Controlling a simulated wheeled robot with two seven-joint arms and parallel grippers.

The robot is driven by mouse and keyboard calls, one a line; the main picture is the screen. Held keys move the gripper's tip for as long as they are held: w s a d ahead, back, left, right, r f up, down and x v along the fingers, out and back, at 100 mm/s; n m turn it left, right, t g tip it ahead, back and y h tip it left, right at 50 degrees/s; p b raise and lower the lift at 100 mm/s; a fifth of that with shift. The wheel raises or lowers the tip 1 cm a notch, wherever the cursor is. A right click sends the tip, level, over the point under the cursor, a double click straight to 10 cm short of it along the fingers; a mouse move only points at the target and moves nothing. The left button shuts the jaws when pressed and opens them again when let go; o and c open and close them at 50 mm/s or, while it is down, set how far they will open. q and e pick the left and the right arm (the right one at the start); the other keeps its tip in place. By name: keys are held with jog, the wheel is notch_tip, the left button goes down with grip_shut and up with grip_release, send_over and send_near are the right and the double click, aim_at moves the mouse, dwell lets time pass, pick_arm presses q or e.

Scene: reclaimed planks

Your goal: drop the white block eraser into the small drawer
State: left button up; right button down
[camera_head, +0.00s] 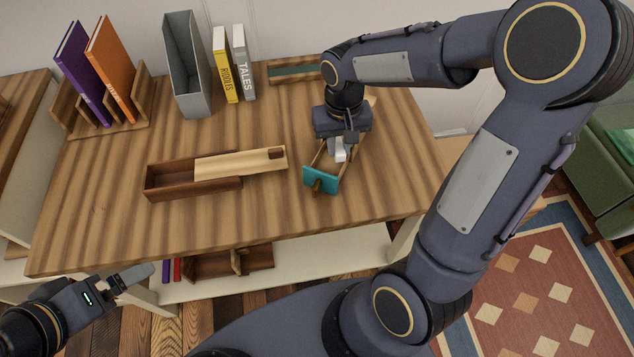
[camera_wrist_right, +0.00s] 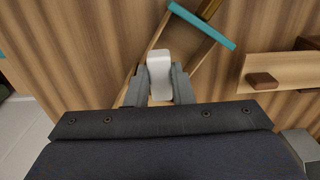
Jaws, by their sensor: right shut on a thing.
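The white block eraser (camera_head: 340,149) is held upright between the fingers of my right gripper (camera_head: 339,140). It also shows in the right wrist view (camera_wrist_right: 159,66), with a grey finger on each side. The small drawer has a teal front (camera_head: 320,180) and thin wooden side walls, and it is pulled open on the table. In the head view the eraser appears over the rear part of the drawer, whose back is hidden by my right gripper. The teal front also shows in the wrist view (camera_wrist_right: 203,25). My left gripper (camera_head: 134,277) is low at the left, apart from the table.
A dark wooden box (camera_head: 192,184) with a pale sliding lid (camera_head: 240,163) lies left of the drawer. A book rack (camera_head: 112,125), a grey file holder (camera_head: 188,75), two upright books (camera_head: 227,70) and a green-topped tray (camera_head: 291,72) stand behind. The table's front middle is clear.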

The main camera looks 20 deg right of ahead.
jog(key=c, duration=1.2)
grip_release()
notch_tip(320, 180, up, 8)
jog(key=shift+f+p, duration=0.1)
jog(key=shift+p, duration=0.35)
jog(key=s+a+r+t+y+p, duration=0.1)
jog(key=s+r+t, duration=0.1)
jog(key=s, duration=0.3)
jog(key=s+a+r+t+y+p, duration=0.1)
jog(key=s, duration=0.5)
jog(key=s+a+r+n+t+y+p, duration=0.1)
jog(key=s+a+r+t+p, duration=0.1)
jog(key=s, duration=0.3)
jog(key=shift+s+r+t+y, duration=0.2)
jog(key=shift+r+t+y, duration=0.1)
jog(key=shift+y, duration=0.1)
